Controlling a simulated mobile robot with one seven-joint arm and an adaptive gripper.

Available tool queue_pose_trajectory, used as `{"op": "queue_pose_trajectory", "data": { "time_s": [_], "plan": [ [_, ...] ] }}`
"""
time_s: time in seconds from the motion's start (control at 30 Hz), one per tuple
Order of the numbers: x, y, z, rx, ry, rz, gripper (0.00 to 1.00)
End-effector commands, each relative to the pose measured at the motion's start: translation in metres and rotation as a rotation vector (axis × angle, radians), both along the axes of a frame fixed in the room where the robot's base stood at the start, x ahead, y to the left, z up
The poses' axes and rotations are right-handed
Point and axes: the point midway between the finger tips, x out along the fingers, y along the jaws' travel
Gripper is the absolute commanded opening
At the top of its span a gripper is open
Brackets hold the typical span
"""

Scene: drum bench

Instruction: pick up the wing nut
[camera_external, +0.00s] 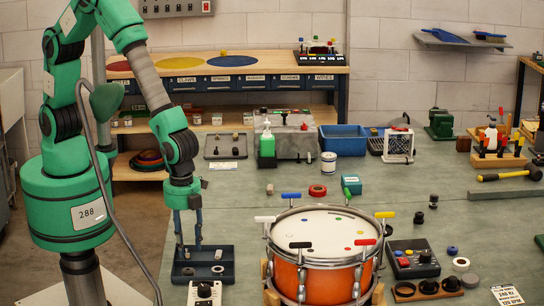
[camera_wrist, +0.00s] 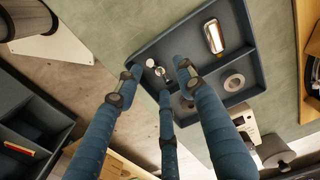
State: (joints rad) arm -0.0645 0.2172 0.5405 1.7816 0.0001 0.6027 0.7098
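A dark blue divided tray (camera_external: 228,275) stands near the bench's left edge; it also fills the upper middle of the wrist view (camera_wrist: 262,62). A small shiny metal piece (camera_wrist: 158,71), which looks like the wing nut, lies in its compartment nearest my fingers. My gripper (camera_external: 188,248) points down over the tray's left part. In the wrist view its three blue fingers (camera_wrist: 158,82) are spread, with the small piece between their tips. I see no contact, and the height of the tips above the tray floor is unclear. In the external view the piece is too small to identify.
Other tray compartments hold an oblong silver part (camera_wrist: 214,37) and a flat ring (camera_wrist: 234,82). The tray's walls and dividers stand close to my fingers. An orange drum (camera_external: 325,283) stands right of the tray. Bench behind the tray is clear.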

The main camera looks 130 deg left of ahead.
Motion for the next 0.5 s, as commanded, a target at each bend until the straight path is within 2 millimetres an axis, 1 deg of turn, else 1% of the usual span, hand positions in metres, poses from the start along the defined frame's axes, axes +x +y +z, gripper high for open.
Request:
{"op": "queue_pose_trajectory", "data": {
  "time_s": [0.03, 0.2, 0.5],
  "plan": [
    [0.0, 0.0, -0.009, 0.0, 0.001, 0.0, 0.38],
    [0.0, 0.0, -0.022, 0.0, 0.0, 0.0, 0.38],
    [0.0, 0.0, -0.024, 0.0, 0.0, 0.0, 0.38]
  ]
}}
